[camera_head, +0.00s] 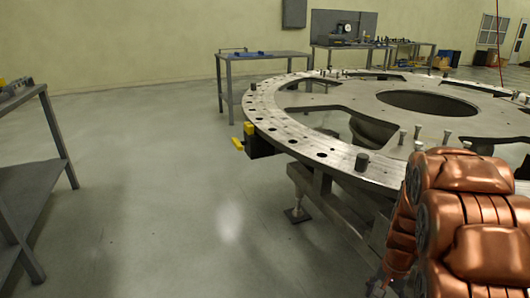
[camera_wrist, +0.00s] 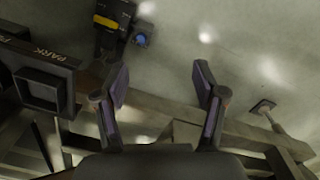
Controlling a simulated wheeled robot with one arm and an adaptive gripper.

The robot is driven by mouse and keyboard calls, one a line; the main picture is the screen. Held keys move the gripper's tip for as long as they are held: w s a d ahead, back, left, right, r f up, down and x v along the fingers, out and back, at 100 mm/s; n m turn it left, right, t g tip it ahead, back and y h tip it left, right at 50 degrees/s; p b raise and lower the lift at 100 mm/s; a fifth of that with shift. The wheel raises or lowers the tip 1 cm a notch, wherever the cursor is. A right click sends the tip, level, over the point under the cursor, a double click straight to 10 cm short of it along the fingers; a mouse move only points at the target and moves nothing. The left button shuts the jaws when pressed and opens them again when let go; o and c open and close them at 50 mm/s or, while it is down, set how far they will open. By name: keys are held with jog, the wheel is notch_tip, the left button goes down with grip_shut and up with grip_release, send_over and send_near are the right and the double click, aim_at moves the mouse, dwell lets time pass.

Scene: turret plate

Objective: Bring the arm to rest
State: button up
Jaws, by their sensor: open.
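My copper-coloured arm (camera_head: 470,230) fills the lower right of the head view, in front of the turret plate. My gripper (camera_wrist: 162,72) shows in the wrist view with its two dark fingers spread wide apart. Nothing is between the fingers; pale floor shows through the gap. In the head view the gripper is mostly hidden at the bottom edge, by the arm. A dark block marked PARK (camera_wrist: 42,88) is at the left of the wrist view, apart from the fingers.
The turret plate (camera_head: 282,125) stands on a steel frame at right. A black fixture with yellow parts (camera_head: 249,130) juts from its rim. A grey bench (camera_head: 28,166) stands at left, another table (camera_head: 265,56) behind. The floor between is clear.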

jog(key=s+a+r+n+p, duration=0.2)
jog(key=s+a+r+p, duration=0.15)
jog(key=r, duration=0.45)
jog(key=s+a+r+n+p, duration=0.15)
jog(key=a+r+p, duration=0.25)
jog(key=r, duration=0.4)
jog(key=s+a+r+n+p, duration=0.1)
jog(key=s+a+r+p, duration=0.3)
jog(key=r, duration=0.4)
jog(key=s+a+r+n+p, duration=0.2)
jog(key=s+a+r+p, duration=0.1)
jog(key=s+r+p, duration=0.2)
jog(key=s+a+r+n+g+p, duration=0.1)
jog(key=s+a+r+n+p, duration=0.2)
jog(key=s+r+p, duration=0.3)
notch_tip(320, 180, up, 5)
jog(key=s, duration=0.3)
jog(key=shift+a, duration=0.3)
jog(key=shift+f, duration=0.15)
